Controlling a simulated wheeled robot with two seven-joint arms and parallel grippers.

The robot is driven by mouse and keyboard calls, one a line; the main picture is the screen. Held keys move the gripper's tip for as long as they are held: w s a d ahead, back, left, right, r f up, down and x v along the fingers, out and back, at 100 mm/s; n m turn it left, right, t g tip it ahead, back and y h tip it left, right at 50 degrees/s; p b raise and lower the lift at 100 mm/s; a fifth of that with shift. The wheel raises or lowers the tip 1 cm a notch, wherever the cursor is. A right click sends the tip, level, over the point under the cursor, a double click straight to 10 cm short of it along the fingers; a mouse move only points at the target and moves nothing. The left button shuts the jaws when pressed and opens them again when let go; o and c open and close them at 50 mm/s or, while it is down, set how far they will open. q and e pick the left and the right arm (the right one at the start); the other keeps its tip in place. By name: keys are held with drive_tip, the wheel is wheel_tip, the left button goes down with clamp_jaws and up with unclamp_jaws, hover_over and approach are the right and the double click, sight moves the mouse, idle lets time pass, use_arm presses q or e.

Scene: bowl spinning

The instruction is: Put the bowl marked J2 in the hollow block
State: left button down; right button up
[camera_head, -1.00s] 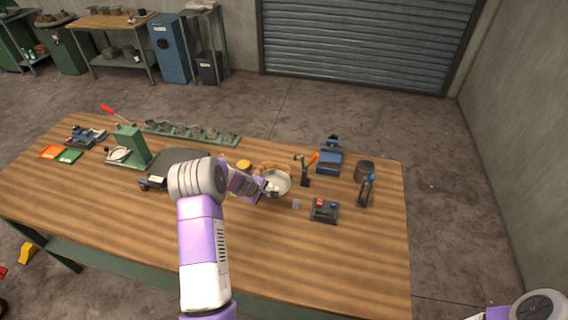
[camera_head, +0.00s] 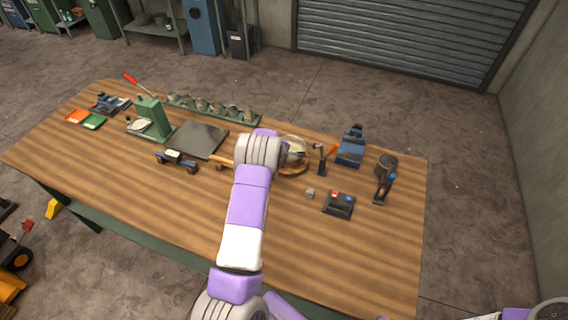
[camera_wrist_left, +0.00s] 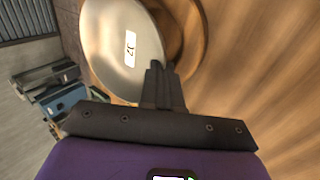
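The bowl marked J2 is pale and shiny; in the left wrist view (camera_wrist_left: 105,45) its label shows on the inner wall. In the head view the bowl (camera_head: 296,146) is tilted over the hollow block (camera_head: 294,172), a round brown wooden piece on the table. The block's curved edge also shows beside the bowl in the wrist view (camera_wrist_left: 192,40). My left gripper (camera_wrist_left: 160,75) has its fingers close together at the bowl's rim and appears shut on it. My arm partly hides bowl and gripper in the head view. I cannot tell whether bowl touches block. My right gripper is out of view.
Right of the block stand a small stand with an orange handle (camera_head: 330,155), a blue vise (camera_head: 351,147), a dark cup (camera_head: 386,166) and a button box (camera_head: 338,204). A green press (camera_head: 153,118) and a dark plate (camera_head: 202,140) lie left. The front table is clear.

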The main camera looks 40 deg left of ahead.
use_arm(q)
drive_tip(key=shift+f, duration=1.6)
drive_tip(key=shift+f+b, duration=0.65)
drive_tip(key=shift+b, duration=0.1)
